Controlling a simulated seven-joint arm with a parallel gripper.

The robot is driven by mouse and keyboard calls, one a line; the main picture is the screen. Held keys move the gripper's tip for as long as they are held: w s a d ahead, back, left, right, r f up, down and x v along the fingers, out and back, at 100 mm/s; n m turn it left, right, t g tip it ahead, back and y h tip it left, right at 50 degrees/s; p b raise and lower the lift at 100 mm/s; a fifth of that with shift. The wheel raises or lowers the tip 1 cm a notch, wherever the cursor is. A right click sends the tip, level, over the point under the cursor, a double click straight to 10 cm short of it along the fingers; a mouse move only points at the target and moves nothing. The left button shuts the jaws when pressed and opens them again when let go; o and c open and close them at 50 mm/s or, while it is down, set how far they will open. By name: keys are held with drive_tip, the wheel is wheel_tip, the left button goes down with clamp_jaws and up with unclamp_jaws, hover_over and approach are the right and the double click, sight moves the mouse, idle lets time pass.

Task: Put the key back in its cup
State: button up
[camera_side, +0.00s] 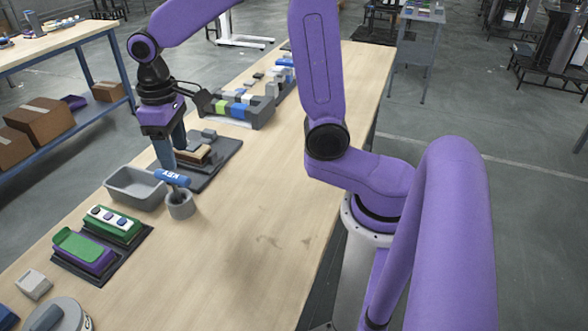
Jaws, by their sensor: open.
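The key (172,178) has a blue crossbar handle with white lettering that reads KEY. Its handle is above a small round grey cup (181,207), and its short shaft appears to go down into the cup's mouth. The lower end of the shaft is hidden. My gripper (173,156) points down just behind the key, with its fingers apart. The nearer finger overlaps the view close to the handle's left end; I cannot tell whether they touch. Nothing shows between the fingers.
A grey tray (134,191) stands left of the cup. Behind is a dark plate (222,163) with tan and grey blocks. Green and purple units (84,250) sit on a black base at front left. A grey rack (250,115) stands farther back. The tabletop's right side is clear.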

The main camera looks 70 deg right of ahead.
drive_tip(key=s+d+f+n, duration=0.1)
drive_tip(key=s+n, duration=0.3)
drive_tip(key=s, duration=0.8)
drive_tip(key=s+d+f+n, duration=0.1)
drive_tip(key=s+d+n, duration=0.2)
drive_tip(key=s, duration=0.9)
drive_tip(key=shift+f+n, duration=0.2)
drive_tip(key=shift+n, duration=0.9)
drive_tip(key=shift+w+d, duration=0.1)
